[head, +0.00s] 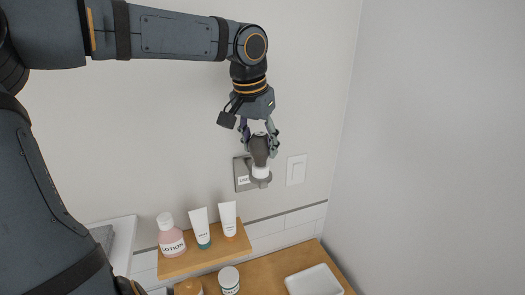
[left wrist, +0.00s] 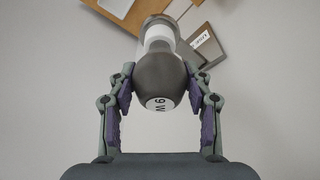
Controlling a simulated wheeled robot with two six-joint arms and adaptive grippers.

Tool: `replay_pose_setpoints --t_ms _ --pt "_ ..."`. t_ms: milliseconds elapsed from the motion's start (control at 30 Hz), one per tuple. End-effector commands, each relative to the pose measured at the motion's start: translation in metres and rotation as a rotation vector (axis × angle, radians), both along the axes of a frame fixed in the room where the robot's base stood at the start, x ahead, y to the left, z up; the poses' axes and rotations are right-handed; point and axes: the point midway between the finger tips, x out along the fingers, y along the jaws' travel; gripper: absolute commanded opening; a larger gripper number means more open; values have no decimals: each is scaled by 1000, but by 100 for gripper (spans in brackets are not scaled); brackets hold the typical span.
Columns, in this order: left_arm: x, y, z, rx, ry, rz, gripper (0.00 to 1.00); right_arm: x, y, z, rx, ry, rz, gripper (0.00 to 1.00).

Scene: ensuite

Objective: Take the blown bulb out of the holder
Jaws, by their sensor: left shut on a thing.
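The blown bulb (head: 259,147) is dark grey and points up from the holder (head: 260,180) on the wall. In the left wrist view the bulb (left wrist: 160,75) shows its rounded end with a "9 W" mark. A white band lies between the dark glass and the grey holder; I cannot tell whether the bulb is still seated. My left gripper (head: 260,149) comes down from above, its fingers on both sides of the bulb, shut on it. My right gripper is not in view.
A labelled wall plate (head: 241,174) is behind the holder, and a white switch (head: 297,170) is to its right. Below, a wooden shelf (head: 180,268) carries a pink lotion bottle (head: 171,238) and two white tubes. A white tray (head: 314,281) lies on the counter lower right.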

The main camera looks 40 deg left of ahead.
Motion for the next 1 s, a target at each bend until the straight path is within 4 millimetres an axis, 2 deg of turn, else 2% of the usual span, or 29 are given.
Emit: replay_pose_setpoints --t_ms 233,267,433,800,867,1000 --pt "0 -1 -2 -1 4 -3 12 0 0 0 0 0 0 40" --pt "0 -1 -2 -1 4 -4 54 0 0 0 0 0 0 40" --pt "0 0 -1 -2 3 -4 77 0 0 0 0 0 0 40" --pt "0 0 0 -1 2 -25 77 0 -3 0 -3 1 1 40" --pt "0 0 0 -2 2 -65 77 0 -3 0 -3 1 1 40" --pt "0 1 0 -4 1 -253 77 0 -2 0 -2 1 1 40"
